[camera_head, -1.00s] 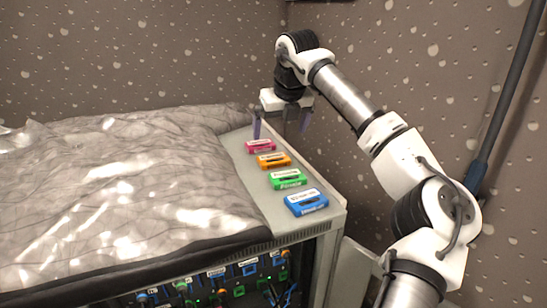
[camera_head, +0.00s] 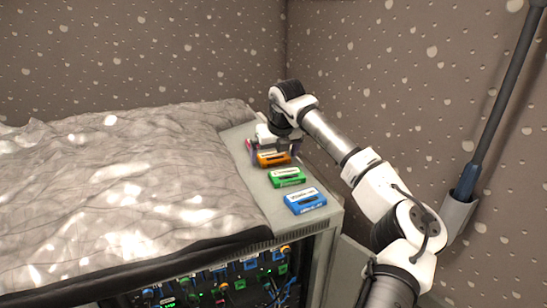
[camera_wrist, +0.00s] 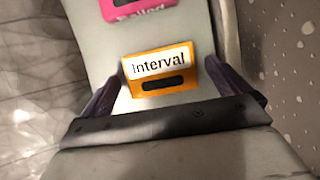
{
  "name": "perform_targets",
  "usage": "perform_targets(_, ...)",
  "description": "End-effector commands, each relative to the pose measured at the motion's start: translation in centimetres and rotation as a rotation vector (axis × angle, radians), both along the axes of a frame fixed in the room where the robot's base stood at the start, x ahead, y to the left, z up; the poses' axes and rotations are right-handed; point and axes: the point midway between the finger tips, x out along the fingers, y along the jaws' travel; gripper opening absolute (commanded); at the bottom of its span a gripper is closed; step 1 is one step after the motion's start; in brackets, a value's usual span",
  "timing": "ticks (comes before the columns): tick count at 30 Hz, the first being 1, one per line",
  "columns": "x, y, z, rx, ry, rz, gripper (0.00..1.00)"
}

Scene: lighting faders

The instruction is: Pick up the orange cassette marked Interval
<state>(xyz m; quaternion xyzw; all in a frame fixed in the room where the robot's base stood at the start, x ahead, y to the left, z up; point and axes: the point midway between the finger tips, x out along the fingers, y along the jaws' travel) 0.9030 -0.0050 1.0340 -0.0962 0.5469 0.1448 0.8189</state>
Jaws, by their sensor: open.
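The orange cassette (camera_wrist: 168,71) lies flat on the grey ledge, with a white label reading "Interval" in the wrist view. It also shows in the head view (camera_head: 273,160), partly covered by my gripper. My gripper (camera_wrist: 165,76) is open, its two purple fingers apart on the left and right of the cassette. In the head view my gripper (camera_head: 274,150) is low over the ledge by the cassette. Whether the fingertips reach down to the ledge is unclear.
A pink cassette (camera_wrist: 145,8) lies just beyond the orange one. Green (camera_head: 287,177) and blue (camera_head: 305,201) cassettes lie nearer the front on the ledge (camera_head: 260,196). A crumpled grey cover (camera_head: 120,190) lies to the left. A speckled wall (camera_head: 420,80) stands to the right.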

Motion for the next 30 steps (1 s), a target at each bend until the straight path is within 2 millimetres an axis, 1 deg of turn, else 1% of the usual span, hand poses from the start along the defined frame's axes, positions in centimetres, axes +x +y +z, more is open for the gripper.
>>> perform_targets(2, 0.0, 0.0, 0.0, 0.000, 0.000, 0.000, 0.99)
perform_targets(12, 0.0, 0.0, 0.0, 0.000, 0.000, 0.000, 0.55)
perform_targets(19, 0.0, 0.0, 0.1, -0.001, 0.000, 0.000, 0.54)
perform_targets(23, 0.0, 0.0, 0.6, -0.001, -0.002, -0.001, 0.54)
perform_targets(26, 0.0, 0.0, 1.4, -0.002, -0.001, -0.001, 0.54)
perform_targets(29, 0.0, 0.0, 2.9, -0.002, -0.004, -0.001, 0.54)
perform_targets(30, 0.0, 0.0, 3.8, -0.002, -0.004, -0.001, 0.54)
